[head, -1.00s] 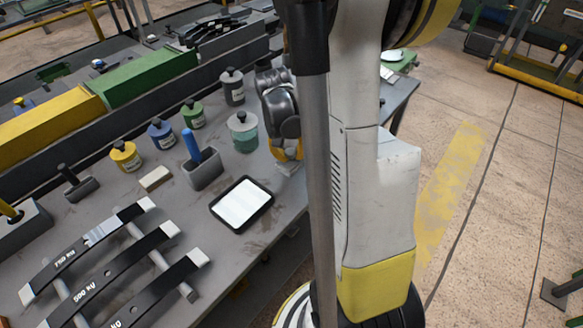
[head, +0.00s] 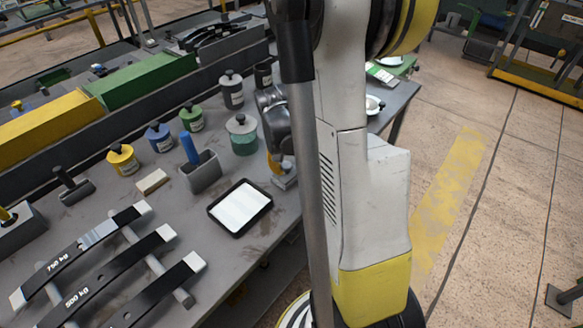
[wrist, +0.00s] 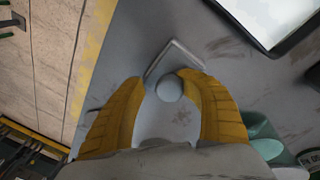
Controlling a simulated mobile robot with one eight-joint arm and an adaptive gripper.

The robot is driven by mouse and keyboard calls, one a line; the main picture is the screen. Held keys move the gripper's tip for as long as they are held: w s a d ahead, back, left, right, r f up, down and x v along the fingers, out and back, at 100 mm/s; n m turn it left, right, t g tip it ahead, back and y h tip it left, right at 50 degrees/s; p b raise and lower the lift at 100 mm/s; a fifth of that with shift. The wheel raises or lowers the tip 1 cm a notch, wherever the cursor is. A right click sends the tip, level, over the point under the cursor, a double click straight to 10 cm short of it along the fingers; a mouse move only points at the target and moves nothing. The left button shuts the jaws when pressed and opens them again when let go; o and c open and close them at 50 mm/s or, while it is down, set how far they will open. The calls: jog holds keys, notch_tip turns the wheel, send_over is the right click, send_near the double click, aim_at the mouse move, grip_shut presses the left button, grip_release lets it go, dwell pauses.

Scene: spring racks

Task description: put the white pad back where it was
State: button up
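A flat white pad (head: 240,207) lies in a shallow black-rimmed tray (head: 212,213) on the grey bench. Its corner also shows at the top right of the wrist view (wrist: 270,14). My gripper (wrist: 163,78) has yellow fingers standing apart around a round grey knob (wrist: 169,89). A gap shows between the left finger and the knob. A pale grey block edge (wrist: 174,54) shows just beyond the knob. In the head view my gripper (head: 277,168) is low over a small grey block (head: 286,181), right of the tray. My arm hides part of it.
A teal-based jar (head: 243,138) stands close behind my gripper. Several lidded bottles, a blue-handled tool in a grey holder (head: 201,172) and a tan block (head: 152,181) stand to the left. Black weight bars (head: 125,262) lie at the front left. The bench edge is near on the right.

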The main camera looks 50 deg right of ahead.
aim_at(284, 168)
jog(key=shift+r, duration=0.1)
notch_tip(284, 168, up, 12)
jog(key=a+p, duration=0.2)
jog(key=p, duration=0.3)
jog(key=s+a+r+n+t, duration=0.1)
jog(key=a+r+n+t, duration=0.1)
jog(key=a, duration=0.6)
jog(key=s+a+r+n+t+y, duration=0.1)
jog(key=s+a+r+n+t, duration=0.1)
jog(key=a, duration=0.6)
jog(key=s+a+r+n+t+y, duration=0.1)
jog(key=s+a+r+n+t, duration=0.1)
jog(key=a+r, duration=0.4)
jog(key=shift+s+a+n+t, duration=0.2)
jog(key=shift+a+n+t, duration=0.5)
jog(key=shift+a+n, duration=0.35)
jog(key=shift+d+r, duration=0.1)
jog(key=shift+d, duration=0.05)
